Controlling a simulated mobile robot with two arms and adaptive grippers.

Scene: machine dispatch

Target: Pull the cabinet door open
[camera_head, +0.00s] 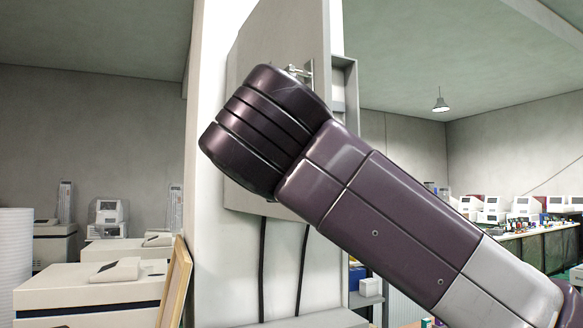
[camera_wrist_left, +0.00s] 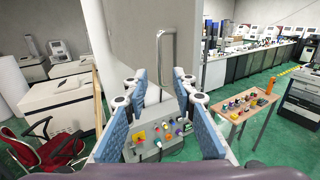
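The grey cabinet door (camera_head: 275,38) is at the top centre of the head view, on a pale column. My arm hides much of its lower part. A small part of its metal handle (camera_head: 296,71) shows above the arm. In the left wrist view the door (camera_wrist_left: 132,38) is ahead, with its upright bar handle (camera_wrist_left: 161,58). My left gripper (camera_wrist_left: 158,82) is open, its blue-padded fingers wide apart. The handle's lower end appears between the fingers; I cannot tell its depth or any contact. Whether the door is fully shut is unclear. My right gripper is not identifiable.
A box with coloured buttons (camera_wrist_left: 155,143) is below the door. A wooden table (camera_wrist_left: 250,106) with small items is to the right, a red chair (camera_wrist_left: 55,145) to the left. White machines (camera_head: 95,290) stand at left. Green floor is clear around the table.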

